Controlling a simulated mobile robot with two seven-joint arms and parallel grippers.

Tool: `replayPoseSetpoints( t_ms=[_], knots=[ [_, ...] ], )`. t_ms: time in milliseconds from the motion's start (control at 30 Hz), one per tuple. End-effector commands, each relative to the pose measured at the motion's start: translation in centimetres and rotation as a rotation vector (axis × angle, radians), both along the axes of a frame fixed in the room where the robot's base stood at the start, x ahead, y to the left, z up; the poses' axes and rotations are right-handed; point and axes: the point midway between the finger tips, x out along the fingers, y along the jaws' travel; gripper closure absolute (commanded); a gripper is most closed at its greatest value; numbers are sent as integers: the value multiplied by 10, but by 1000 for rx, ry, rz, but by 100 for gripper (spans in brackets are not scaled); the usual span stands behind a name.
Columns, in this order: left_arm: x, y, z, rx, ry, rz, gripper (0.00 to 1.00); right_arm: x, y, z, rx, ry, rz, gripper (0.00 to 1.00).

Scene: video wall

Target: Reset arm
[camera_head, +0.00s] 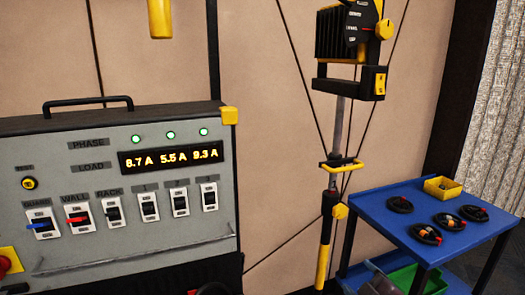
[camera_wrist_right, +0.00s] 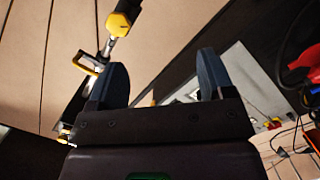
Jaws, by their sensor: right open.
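My right gripper (camera_wrist_right: 162,78) shows in the right wrist view with its two dark blue-grey fingers wide apart and nothing between them. I cannot make out either gripper clearly in the head view, and my left gripper is not in view. The right arm itself does not show clearly in the head view.
A grey power panel (camera_head: 120,245) with switches and a lit amber readout (camera_head: 170,157) stands at left. A stand with a black-and-yellow head (camera_head: 345,35) rises at centre. A blue cart (camera_head: 380,213) with several black rings and a yellow bin (camera_head: 442,188) stands at right.

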Motion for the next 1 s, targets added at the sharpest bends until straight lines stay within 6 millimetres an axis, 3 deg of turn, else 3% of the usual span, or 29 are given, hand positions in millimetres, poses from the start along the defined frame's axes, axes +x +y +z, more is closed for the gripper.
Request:
replayPoseSetpoints(
  t_ms=[100,300,700,833,1000],
  knots=[
    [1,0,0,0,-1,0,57,-41,-1,-34,202,116,-64,25],
    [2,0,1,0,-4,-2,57,-108,-11,-83,453,270,-189,25],
    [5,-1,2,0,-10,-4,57,-249,-34,-163,647,482,-456,25],
    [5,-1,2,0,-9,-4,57,-275,-36,-177,654,524,-493,25],
    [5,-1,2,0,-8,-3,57,-285,-37,-182,650,540,-505,25]
  ],
)
